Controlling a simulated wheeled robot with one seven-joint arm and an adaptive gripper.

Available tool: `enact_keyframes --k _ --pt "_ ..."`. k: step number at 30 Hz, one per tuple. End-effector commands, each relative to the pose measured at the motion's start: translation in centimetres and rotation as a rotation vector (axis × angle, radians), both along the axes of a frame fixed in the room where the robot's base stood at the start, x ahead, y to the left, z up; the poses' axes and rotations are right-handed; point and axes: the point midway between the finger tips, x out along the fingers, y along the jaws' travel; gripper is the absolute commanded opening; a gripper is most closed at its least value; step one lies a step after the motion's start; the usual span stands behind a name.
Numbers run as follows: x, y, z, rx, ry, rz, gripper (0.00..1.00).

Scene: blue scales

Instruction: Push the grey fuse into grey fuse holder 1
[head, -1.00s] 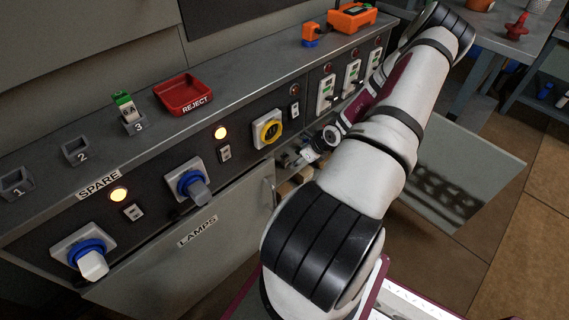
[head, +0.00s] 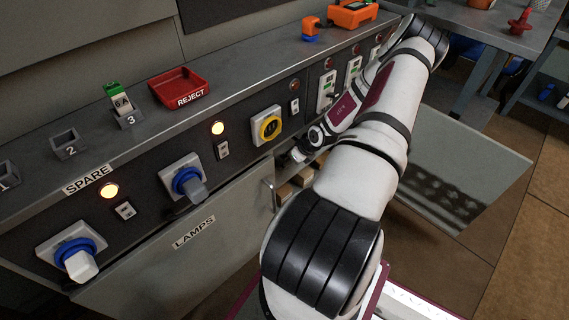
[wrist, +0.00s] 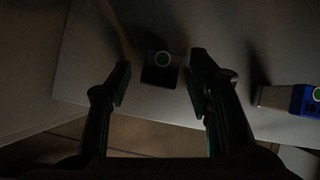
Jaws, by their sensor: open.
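In the head view, my gripper is hidden by my arm at the cabinet opening. Grey sockets labelled 1 (head: 8,173), 2 (head: 66,147) and 3 (head: 127,119) stand on the ledge. Socket 3 holds a green-topped piece (head: 114,94). I cannot tell whether socket 1 is the named holder.
A blue and grey block (wrist: 303,99) lies right of my gripper in the wrist view. The open cabinet door (head: 455,170) stands right of my arm. A red REJECT tray (head: 176,82), blue plugs (head: 190,182) and a yellow rotary switch (head: 267,128) are along the panel.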

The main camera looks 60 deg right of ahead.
Motion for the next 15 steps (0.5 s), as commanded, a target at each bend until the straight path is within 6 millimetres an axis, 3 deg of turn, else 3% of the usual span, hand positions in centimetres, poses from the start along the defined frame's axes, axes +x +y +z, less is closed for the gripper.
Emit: enact_keyframes --k 11,15 --pt "0.14 -0.01 -0.1 -0.001 0.0 0.001 0.47" --pt "0.12 0.0 -0.1 0.0 0.0 0.0 0.15"
